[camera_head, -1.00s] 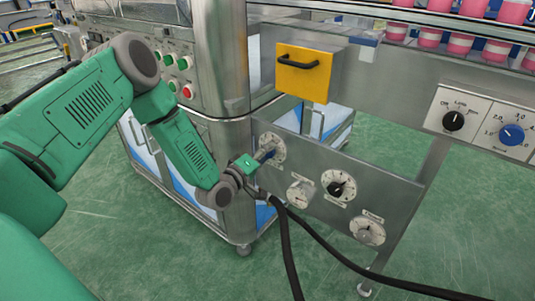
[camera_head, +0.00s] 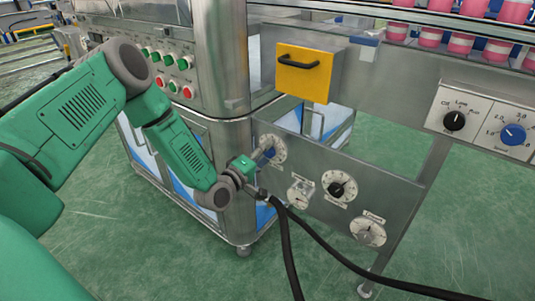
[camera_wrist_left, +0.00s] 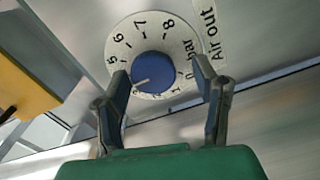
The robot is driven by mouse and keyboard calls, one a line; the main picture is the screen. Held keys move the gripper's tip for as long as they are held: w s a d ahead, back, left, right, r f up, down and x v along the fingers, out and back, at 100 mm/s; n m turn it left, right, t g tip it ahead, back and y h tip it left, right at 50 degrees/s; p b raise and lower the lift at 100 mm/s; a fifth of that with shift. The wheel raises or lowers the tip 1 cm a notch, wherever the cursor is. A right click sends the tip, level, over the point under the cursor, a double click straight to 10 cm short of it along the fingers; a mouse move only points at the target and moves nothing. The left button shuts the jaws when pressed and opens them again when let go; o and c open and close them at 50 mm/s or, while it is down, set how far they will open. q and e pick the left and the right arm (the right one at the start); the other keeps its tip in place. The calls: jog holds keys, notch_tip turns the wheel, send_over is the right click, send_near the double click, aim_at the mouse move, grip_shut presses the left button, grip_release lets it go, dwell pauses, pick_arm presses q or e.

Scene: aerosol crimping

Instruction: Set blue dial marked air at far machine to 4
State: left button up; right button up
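The dial with a blue knob (camera_head: 268,153) is on the lower metal panel beside the steel cabinet. In the left wrist view its white scale surrounds the blue knob (camera_wrist_left: 152,68), with a label reading "Air out" beside it. The knob's white mark points to the lower left, below the 5; the numbers there are hidden behind a finger. My left gripper (camera_head: 257,162) is in front of the dial at its lower left. In the left wrist view my left gripper (camera_wrist_left: 162,80) is open, its fingers spread either side below the knob, with nothing between them. My right gripper is not in view.
Other dials sit on the same panel: a small one (camera_head: 300,195), a black-knobbed one (camera_head: 338,188) and another (camera_head: 368,232). A second blue knob (camera_head: 512,134) is on the upper right panel. A yellow box (camera_head: 304,75) juts out above. Black hoses (camera_head: 300,235) hang below my gripper.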

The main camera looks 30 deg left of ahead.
pick_arm(q)
jog(key=shift+w, duration=0.1)
jog(key=shift+s+r, duration=0.1)
jog(key=shift+s, duration=0.4)
jog(key=s+a, duration=0.1)
jog(key=s, duration=1)
